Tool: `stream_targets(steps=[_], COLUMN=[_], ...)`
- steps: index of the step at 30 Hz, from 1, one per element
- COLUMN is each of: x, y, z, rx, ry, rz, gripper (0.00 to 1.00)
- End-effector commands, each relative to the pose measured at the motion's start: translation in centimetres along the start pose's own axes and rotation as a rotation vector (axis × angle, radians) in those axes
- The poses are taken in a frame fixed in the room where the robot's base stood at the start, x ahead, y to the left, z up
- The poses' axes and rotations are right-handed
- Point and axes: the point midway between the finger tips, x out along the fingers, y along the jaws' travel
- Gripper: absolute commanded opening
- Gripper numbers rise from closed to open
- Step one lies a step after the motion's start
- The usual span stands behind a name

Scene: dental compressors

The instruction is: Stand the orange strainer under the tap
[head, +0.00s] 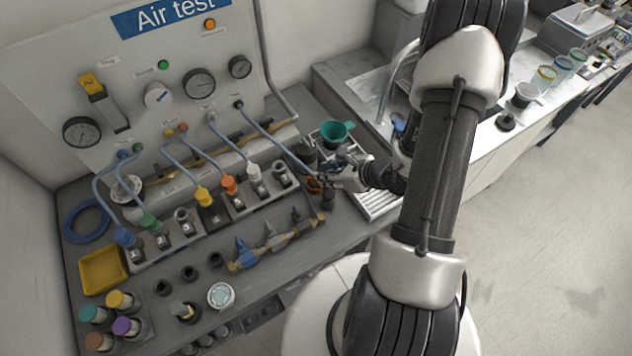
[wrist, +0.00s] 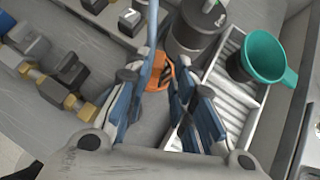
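The orange strainer (head: 313,185) is on the bench just beyond my gripper (head: 332,181), partly hidden by it. In the wrist view, the orange strainer (wrist: 158,73) shows between and beyond the fingertips of my gripper (wrist: 157,82). The fingers are spread apart, and I see no firm contact with the strainer. Part of its shape is hidden by the right finger and a blue hose. The tap (head: 388,85) is a curved grey pipe at the sink, right of the test panel; my arm hides part of that area.
A teal strainer (head: 336,132) stands on a white ribbed rack (wrist: 222,97), right of the orange one. A dark grey cylinder (wrist: 195,30) stands close behind my fingers. Brass fittings (wrist: 62,93) lie left. A blue hose (wrist: 152,40) hangs nearby.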

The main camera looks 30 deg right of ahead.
Motion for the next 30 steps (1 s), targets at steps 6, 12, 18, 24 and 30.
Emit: stream_targets(steps=[6, 12, 18, 24, 30], x=[3.3, 5.0, 5.0, 4.9, 4.9], y=[0.4, 0.3, 0.3, 0.3, 0.3], z=[0.3, 0.3, 0.4, 0.4, 0.4], rx=[-0.003, -0.002, -0.001, -0.001, -0.001], ry=[0.0, 0.0, 0.0, 0.0, 0.0], rz=[0.004, 0.002, 0.001, 0.001, 0.001], gripper=[0.23, 0.23, 0.23, 0.11, 0.0])
